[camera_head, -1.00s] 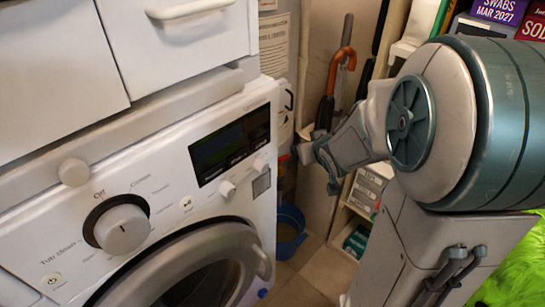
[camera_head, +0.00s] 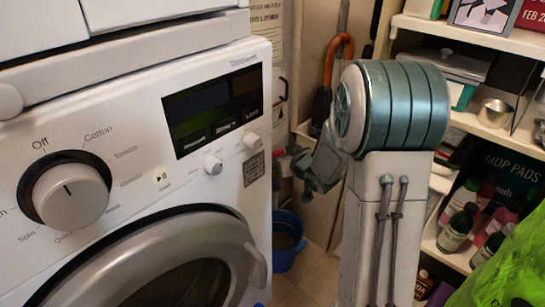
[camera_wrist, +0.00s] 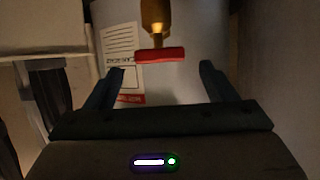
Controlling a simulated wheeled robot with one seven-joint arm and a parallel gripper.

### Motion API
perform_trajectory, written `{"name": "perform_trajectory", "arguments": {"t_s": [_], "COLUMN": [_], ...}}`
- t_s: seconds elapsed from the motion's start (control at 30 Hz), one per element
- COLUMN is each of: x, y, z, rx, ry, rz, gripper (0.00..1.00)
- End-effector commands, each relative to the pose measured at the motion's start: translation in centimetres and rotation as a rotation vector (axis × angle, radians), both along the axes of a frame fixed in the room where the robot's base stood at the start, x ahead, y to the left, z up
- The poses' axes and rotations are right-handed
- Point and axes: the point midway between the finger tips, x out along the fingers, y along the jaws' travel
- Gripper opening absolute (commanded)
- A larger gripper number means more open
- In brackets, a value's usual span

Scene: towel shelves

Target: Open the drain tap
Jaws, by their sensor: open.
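The drain tap shows in the wrist view as a brass body (camera_wrist: 156,18) with a red bar handle (camera_wrist: 160,54) lying crosswise. It stands out in front of a pale surface with a printed label. My gripper (camera_wrist: 163,67) is open, with its two dark fingers to the left and right of the red handle, apart from it. Nothing is held. In the head view my gripper (camera_head: 284,163) reaches into the gap to the right of the washing machine; I cannot make out the tap there.
The washing machine (camera_head: 140,150) fills the left. A blue bucket (camera_head: 288,238) stands on the floor below my gripper. A wooden-handled umbrella (camera_head: 335,65) hangs behind my arm. Shelves (camera_head: 510,40) with bottles and boxes stand at the right, and bright green fabric (camera_head: 515,262) is at lower right.

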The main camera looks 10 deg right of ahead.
Motion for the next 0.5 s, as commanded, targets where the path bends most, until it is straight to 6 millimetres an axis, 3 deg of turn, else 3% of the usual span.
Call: {"name": "perform_trajectory", "arguments": {"t_s": [0.03, 0.23, 0.5], "x": [1.0, 4.2, 5.9], "y": [0.4, 1.2, 1.7], "z": [-0.9, -2.1, -2.6], "rx": [0.0, -0.001, -0.001], "ry": [0.001, 0.0, 0.001], "rz": [0.002, 0.0, -0.001], "gripper": [0.78, 0.78, 0.78]}}
